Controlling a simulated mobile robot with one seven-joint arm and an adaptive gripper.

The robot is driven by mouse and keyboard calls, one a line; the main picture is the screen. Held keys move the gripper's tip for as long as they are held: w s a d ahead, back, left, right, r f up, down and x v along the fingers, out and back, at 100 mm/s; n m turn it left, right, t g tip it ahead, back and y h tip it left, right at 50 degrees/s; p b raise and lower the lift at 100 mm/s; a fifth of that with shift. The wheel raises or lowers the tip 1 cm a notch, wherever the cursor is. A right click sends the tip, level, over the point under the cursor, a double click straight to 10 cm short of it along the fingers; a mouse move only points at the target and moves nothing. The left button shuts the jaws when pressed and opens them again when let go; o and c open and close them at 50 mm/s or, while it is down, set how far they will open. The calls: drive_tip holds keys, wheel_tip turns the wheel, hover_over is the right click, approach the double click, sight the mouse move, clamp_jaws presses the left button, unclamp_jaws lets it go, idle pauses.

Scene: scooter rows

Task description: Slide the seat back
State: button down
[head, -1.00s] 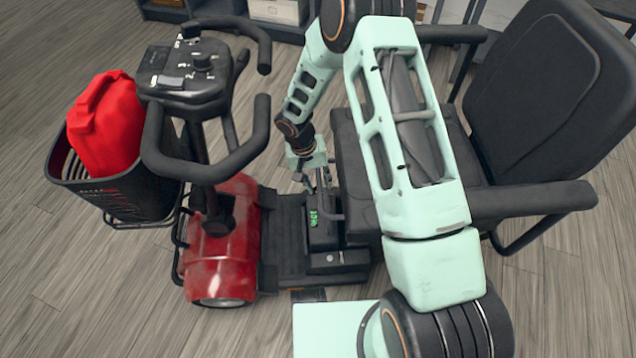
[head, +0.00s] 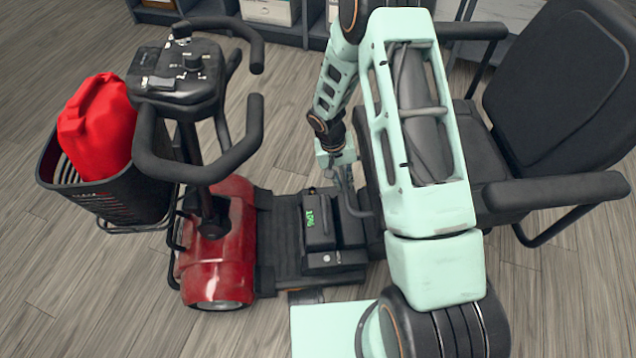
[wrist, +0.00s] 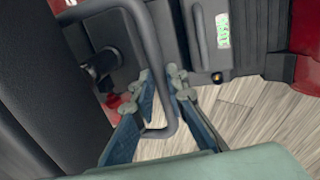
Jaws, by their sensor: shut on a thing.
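The scooter's black seat (head: 462,145) has a tall backrest (head: 560,85) and armrests, at the right of the head view. Its dark side fills the left of the wrist view (wrist: 30,90). A dark looped bar (head: 352,207) sticks out low at the seat's front; it also shows in the wrist view (wrist: 158,50). My gripper (head: 343,178) is low in front of the seat. In the wrist view my gripper (wrist: 163,84) is shut on the bar, one finger on each side. My arm hides part of the seat.
A black box with a green display (head: 319,218) stands on the footboard, left of the bar. The tiller with handlebars (head: 185,80) rises at the left, with a red can (head: 98,125) in a basket (head: 130,200). Shelving stands behind. Open floor lies in front.

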drive_tip(key=shift+d, duration=1.1)
drive_tip(key=c, duration=1.9)
unclamp_jaws()
drive_tip(key=shift+c, duration=0.2)
drive_tip(key=shift+a, duration=0.1)
drive_tip(key=v, duration=1.2)
